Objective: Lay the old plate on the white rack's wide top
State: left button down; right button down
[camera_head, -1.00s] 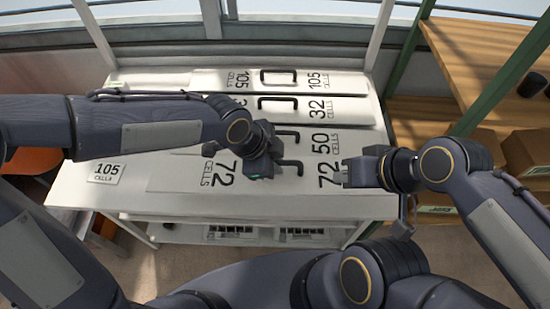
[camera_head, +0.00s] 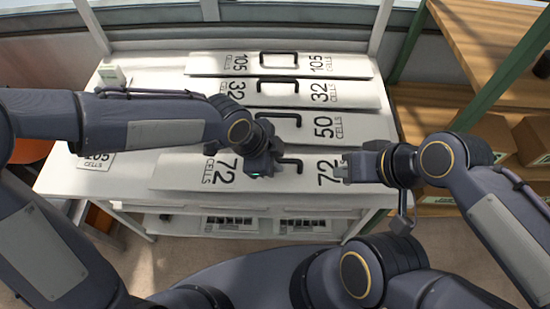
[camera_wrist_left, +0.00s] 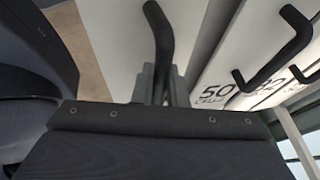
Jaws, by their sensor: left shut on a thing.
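The white plate marked 72 CELLS (camera_head: 180,174) spans the near edge of the white rack's top (camera_head: 58,180). My left gripper (camera_head: 268,166) is shut on its black handle (camera_head: 293,161). In the left wrist view the handle (camera_wrist_left: 158,45) runs down between the fingers. The gripper and arm hide part of the plate. Whether it touches the top or hangs just above it, I cannot tell. My right gripper (camera_head: 343,168) is at the plate's right end, by the number 72; its finger opening is too small to read.
Plates marked 50 (camera_head: 360,127), 32 (camera_head: 370,94) and 105 (camera_head: 345,66) lie behind on the top, each with a black handle. A small 105 card (camera_head: 97,162) lies at left. A wooden shelf unit with a green post (camera_head: 490,92) stands at right.

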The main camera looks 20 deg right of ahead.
pick_arm(q)
jog(key=c, duration=1.4)
grip_release()
jog(key=shift+o, duration=0.2)
jog(key=v, duration=0.7)
jog(key=shift+a+r+p, duration=0.15)
jog(key=shift+r+p, duration=0.2)
jog(key=shift+r, duration=0.05)
jog(key=s+a+r+n+t+y+p, duration=0.1)
jog(key=a+r+n, duration=0.1)
jog(key=a+n, duration=0.55)
jog(key=s+a+r+n+t, duration=0.15)
jog(key=a+n, duration=0.25)
jog(key=a, duration=0.7)
jog(key=s+a+n+t, duration=0.2)
jog(key=s+a+n, duration=0.5)
jog(key=n, duration=0.5)
jog(key=shift+s+a+p, duration=0.2)
jog(key=shift+a+p, duration=0.1)
jog(key=shift+a, duration=0.4)
